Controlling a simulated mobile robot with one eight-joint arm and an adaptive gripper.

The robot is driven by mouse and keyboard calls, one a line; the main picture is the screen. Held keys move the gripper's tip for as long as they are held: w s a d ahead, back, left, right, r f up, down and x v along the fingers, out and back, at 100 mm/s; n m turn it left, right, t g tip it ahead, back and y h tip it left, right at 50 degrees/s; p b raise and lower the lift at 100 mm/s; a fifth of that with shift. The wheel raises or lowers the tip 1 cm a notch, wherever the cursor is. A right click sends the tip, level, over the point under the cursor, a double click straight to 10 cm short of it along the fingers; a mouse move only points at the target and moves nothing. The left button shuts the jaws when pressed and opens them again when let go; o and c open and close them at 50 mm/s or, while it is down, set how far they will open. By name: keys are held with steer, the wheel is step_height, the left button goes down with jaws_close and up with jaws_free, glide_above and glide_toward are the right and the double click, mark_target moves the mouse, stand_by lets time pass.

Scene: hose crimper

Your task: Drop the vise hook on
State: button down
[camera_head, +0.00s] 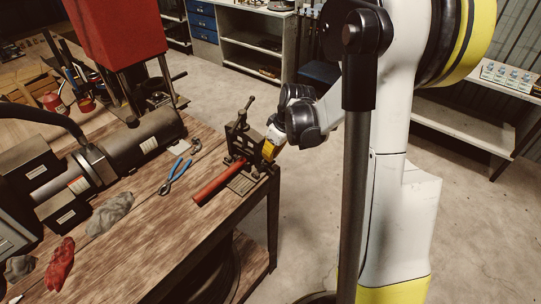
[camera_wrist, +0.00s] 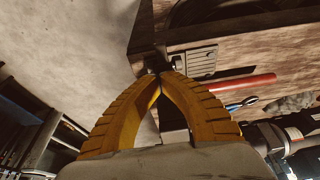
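A dark metal pipe vise (camera_head: 240,137) with a screw handle on top stands upright at the bench's right end. A red pipe (camera_head: 220,182) runs from it along the bench and also shows in the wrist view (camera_wrist: 245,82). My gripper (camera_head: 268,152) is at the vise's right side, close against its frame. In the wrist view, my yellow fingers (camera_wrist: 161,78) come together at the tips beside dark metal of the vise. The vise hook cannot be picked out clearly. Whether a thin part lies between the tips is not clear.
The wooden workbench (camera_head: 140,222) holds blue-handled pliers (camera_head: 175,175), a grey rag (camera_head: 110,213), red gloves (camera_head: 60,263) and a big dark machine (camera_head: 120,152). Open concrete floor (camera_head: 325,200) lies right of the bench. Shelves (camera_head: 465,125) stand farther right.

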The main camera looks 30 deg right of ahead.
steer(key=shift+s+d+f+t+y+b, duration=0.1)
steer(key=shift+s+f+t+y+b, duration=0.2)
steer(key=shift+t+b, duration=0.6)
steer(key=shift+s+d+f+t+y+b, duration=0.1)
steer(key=shift+s+f+t+y+b, duration=0.2)
steer(key=shift+t+b, duration=0.5)
steer(key=shift+s+d+f+t+y+b, duration=0.15)
steer(key=shift+f+t+y+b, duration=0.1)
steer(key=shift+t+b, duration=0.7)
steer(key=shift+s+a+f+t+y+b, duration=0.2)
steer(key=shift+t+b, duration=0.25)
steer(key=shift+b, duration=0.9)
steer(key=shift+d+f+b, duration=0.2)
steer(key=shift+f+b, duration=0.05)
steer(key=shift+b, duration=0.5)
